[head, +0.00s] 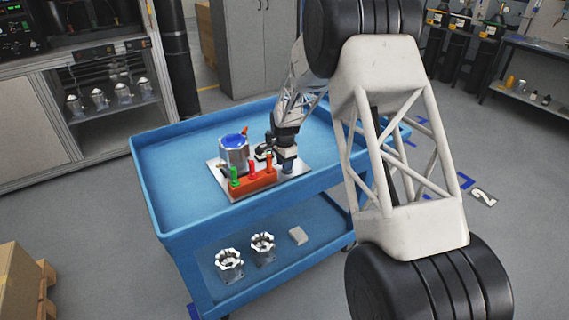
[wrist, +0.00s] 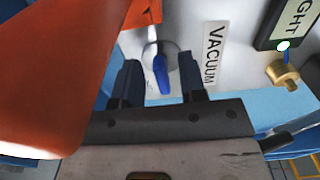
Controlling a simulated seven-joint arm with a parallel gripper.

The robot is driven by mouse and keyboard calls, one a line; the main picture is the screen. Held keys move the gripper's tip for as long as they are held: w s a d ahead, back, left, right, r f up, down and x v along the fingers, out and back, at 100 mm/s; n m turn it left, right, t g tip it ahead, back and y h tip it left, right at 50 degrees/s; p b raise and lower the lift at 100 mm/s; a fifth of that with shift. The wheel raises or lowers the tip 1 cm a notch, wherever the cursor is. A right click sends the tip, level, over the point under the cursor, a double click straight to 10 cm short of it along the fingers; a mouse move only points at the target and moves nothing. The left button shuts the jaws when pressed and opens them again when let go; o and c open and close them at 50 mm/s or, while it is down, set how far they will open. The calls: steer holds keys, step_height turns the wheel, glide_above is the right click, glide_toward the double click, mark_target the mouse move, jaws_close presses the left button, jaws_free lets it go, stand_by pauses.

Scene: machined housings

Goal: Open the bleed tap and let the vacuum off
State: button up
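The blue tap lever (wrist: 160,72) sits on a round metal boss in a pale plate, beside a VACUUM label (wrist: 214,52). My gripper (wrist: 160,66) is open, with one dark finger on each side of the lever in the wrist view. Nothing is clamped; I cannot tell whether a finger touches the lever. In the head view my gripper (head: 288,158) is low over the right part of a metal plate (head: 218,170) on the blue cart. A metal housing (head: 235,158) with a blue top stands left of it. The lever is not distinguishable there.
An orange block (head: 253,183) with green and red upright pieces stands at the plate's front. A large orange part (wrist: 50,75) fills the wrist view's left. A brass fitting (wrist: 285,74) is at right. The cart's left surface (head: 175,170) is clear; machined parts (head: 229,265) lie below.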

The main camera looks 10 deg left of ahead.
jaws_close()
